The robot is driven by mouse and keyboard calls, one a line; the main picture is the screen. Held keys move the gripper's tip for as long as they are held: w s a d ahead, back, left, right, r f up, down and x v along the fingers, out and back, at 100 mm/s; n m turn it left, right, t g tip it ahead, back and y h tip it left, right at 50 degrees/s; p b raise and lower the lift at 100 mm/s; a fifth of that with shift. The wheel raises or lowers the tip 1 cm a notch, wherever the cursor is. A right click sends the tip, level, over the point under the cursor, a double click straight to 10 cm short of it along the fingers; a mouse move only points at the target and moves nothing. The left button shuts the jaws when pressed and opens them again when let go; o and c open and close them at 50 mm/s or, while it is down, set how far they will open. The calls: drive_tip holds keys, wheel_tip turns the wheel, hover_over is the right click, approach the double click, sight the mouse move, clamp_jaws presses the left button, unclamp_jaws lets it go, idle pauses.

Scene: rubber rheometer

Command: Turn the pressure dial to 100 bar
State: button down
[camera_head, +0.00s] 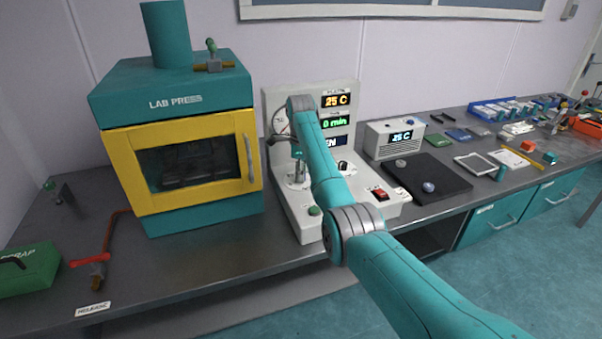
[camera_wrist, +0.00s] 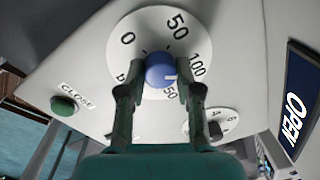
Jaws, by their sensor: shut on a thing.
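In the wrist view, the pressure dial is a white round scale (camera_wrist: 150,24) marked 0, 50, 100 and 150, with a blue knob (camera_wrist: 160,69) at its centre. A white mark on the knob's right side points toward the 100 side; its exact reading is hard to tell. My gripper (camera_wrist: 160,84) is shut on the knob, one finger on each side. In the head view, the white rheometer (camera_head: 309,97) stands on the bench, and my arm hides most of the dial and gripper.
A green CLOSE button (camera_wrist: 62,105) and a smaller dial (camera_wrist: 222,118) sit near the knob. A lab press (camera_head: 178,85) stands left of the rheometer. A red switch (camera_head: 380,194) and a black mat (camera_head: 440,183) are to its right.

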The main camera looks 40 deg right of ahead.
drive_tip(key=shift+m, duration=0.6)
drive_tip(key=c, duration=0.8)
unclamp_jaws()
drive_tip(key=shift+a+r, duration=0.15)
drive_tip(key=shift+r, duration=3.6)
drive_tip(key=shift+s, duration=0.1)
